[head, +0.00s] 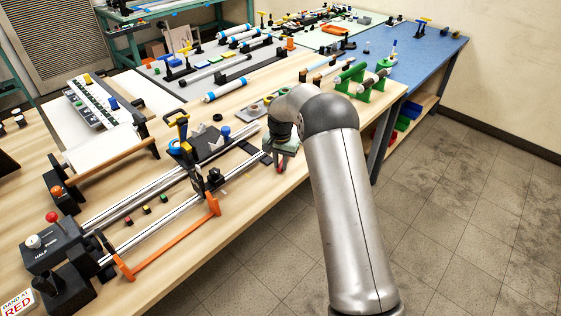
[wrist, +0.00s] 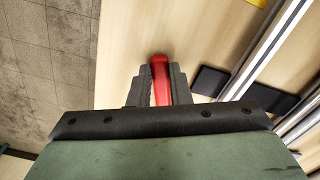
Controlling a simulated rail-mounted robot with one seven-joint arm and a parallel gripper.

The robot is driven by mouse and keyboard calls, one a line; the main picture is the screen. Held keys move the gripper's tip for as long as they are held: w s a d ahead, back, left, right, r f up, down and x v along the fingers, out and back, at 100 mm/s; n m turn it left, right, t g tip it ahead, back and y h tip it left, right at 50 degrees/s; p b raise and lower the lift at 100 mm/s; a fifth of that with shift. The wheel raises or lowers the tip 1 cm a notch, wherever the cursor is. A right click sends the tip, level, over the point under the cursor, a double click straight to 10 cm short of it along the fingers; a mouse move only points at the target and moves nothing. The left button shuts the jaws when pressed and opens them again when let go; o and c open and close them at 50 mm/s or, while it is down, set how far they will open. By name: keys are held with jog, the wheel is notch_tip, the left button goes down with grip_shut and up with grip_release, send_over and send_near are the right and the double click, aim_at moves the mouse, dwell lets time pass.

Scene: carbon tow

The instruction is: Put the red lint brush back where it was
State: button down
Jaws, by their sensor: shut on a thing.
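The red lint brush (wrist: 161,80) is between the two grey fingers of my gripper (wrist: 158,74) in the wrist view. Only its red upper part shows there; the rest is hidden by my gripper body. In the head view, my gripper (head: 285,152) is at the near edge of the wooden bench, right of the rails' far end, with a bit of the red brush (head: 282,163) showing below it. My gripper is shut on the brush. I cannot tell whether the brush touches the bench.
Two silver rails (head: 160,185) run along the bench, with an orange bar (head: 175,240) in front. A black pad (wrist: 211,81) lies right of my fingers in the wrist view. Green stands (head: 352,82) are behind my arm. Bare wood (head: 235,195) lies along the near edge.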

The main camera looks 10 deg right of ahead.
jog(key=shift+f, duration=0.1)
jog(key=c, duration=1.3)
grip_release()
jog(key=shift+c, duration=0.2)
notch_tip(320, 180, up, 12)
jog(key=r+b, duration=0.1)
jog(key=b, duration=0.1)
jog(key=s+d+r+n, duration=0.1)
jog(key=s+r, duration=0.2)
jog(key=s, duration=0.6)
jog(key=s+d+r+n, duration=0.1)
jog(key=s+r+n, duration=0.15)
jog(key=s, duration=0.65)
jog(key=s+f+n, duration=0.1)
jog(key=s+f, duration=0.1)
jog(key=s, duration=1)
jog(key=s+d+f+n, duration=0.1)
jog(key=s+f, duration=0.1)
jog(key=s, duration=1)
jog(key=shift+t, duration=0.3)
jog(key=shift+f+n, duration=0.1)
jog(key=shift+n, duration=0.15)
